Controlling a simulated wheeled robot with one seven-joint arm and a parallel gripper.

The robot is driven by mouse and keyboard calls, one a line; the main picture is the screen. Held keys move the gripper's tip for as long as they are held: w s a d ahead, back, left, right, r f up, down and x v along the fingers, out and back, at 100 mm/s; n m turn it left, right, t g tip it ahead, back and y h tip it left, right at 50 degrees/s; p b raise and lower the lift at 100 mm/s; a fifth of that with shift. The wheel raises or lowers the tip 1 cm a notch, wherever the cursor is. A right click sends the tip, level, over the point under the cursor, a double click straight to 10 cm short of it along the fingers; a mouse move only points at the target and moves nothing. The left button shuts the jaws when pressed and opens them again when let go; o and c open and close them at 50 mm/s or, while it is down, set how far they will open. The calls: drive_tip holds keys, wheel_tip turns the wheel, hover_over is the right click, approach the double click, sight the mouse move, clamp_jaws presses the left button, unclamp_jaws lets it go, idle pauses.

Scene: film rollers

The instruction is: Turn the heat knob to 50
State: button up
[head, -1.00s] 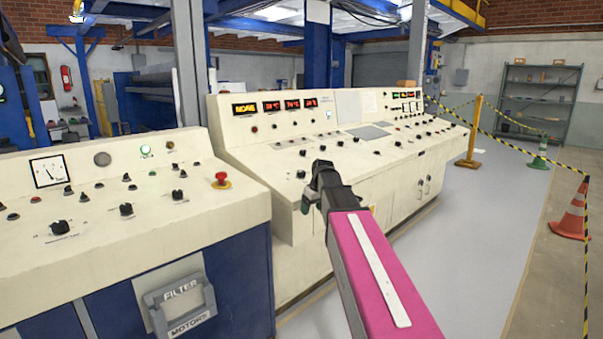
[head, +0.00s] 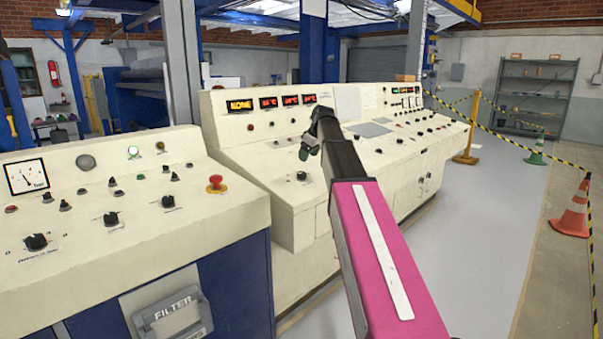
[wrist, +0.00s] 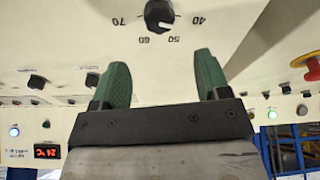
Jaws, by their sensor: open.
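A black round knob (wrist: 159,14) with the numbers 70, 60, 50 and 40 printed around it shows at the top edge of the wrist view, upside down and partly cut off. In the head view my gripper (head: 312,142) is above the near part of the far cream console (head: 345,185). A black knob (head: 303,176) shows just below it; I cannot tell whether it is the same one.
A second cream console (head: 90,265) with a red mushroom button (head: 215,184) and several knobs stands at the left. Red-lit displays (head: 290,101) sit on the far console's back panel. Grey floor (head: 470,240) is free at the right, before a cone (head: 574,208) and striped tape.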

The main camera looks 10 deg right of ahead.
sight(302, 172)
drive_tip(key=x, duration=0.9)
drive_tip(key=shift+w+f, duration=0.1)
drive_tip(key=shift+f, duration=0.15)
drive_tip(key=c, duration=0.9)
